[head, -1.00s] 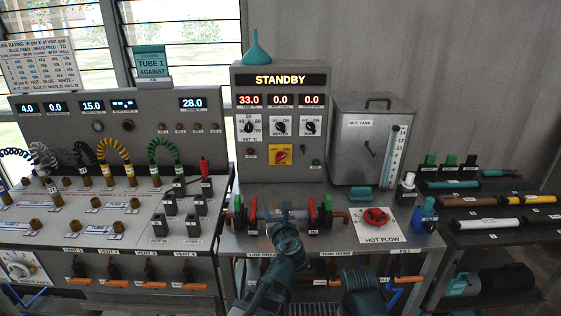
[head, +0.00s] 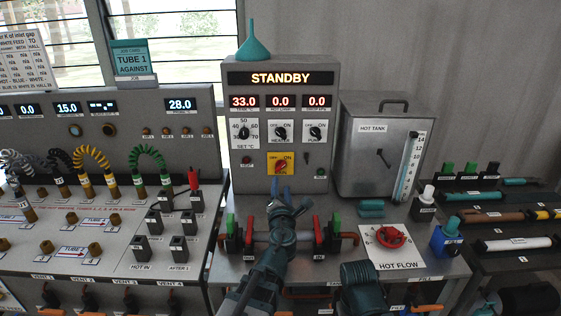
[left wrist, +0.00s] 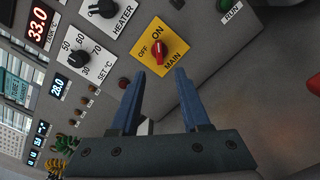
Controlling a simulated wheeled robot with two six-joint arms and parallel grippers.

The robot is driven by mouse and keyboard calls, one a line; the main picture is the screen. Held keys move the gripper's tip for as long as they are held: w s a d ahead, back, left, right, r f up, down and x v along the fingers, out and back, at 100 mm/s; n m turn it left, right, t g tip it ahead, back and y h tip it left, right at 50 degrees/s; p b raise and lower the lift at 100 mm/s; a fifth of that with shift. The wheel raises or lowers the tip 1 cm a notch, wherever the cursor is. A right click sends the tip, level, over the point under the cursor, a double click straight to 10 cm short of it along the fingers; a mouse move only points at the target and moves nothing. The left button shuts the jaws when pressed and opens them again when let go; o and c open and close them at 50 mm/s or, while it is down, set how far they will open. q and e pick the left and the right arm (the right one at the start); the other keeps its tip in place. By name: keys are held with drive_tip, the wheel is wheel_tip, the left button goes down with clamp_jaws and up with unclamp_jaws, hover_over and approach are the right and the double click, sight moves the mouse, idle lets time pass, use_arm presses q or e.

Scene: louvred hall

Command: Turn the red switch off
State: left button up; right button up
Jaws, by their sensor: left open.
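The red switch (head: 281,168) is a rotary knob on a yellow plate marked OFF, ON and MAIN, low on the grey control panel below the STANDBY display. In the left wrist view the red knob (left wrist: 156,50) appears to point towards ON. My left gripper (head: 283,193) is just below and in front of the plate in the head view. Its blue fingers (left wrist: 160,73) are open, with nothing between them. The knob lies just beyond the fingertips, apart from them as far as I can tell. My right gripper is not in view.
HEATER (head: 281,131) and PUMP (head: 315,131) knobs sit above the switch. A green RUN button (head: 320,172) is to its right. Red and green valve handles (head: 335,222) flank my left arm. A red HOT FLOW wheel (head: 391,236) and the hot tank (head: 365,160) stand right.

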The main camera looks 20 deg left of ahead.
sight(281, 168)
use_arm(q)
drive_tip(key=shift+x, duration=5.3)
clamp_jaws()
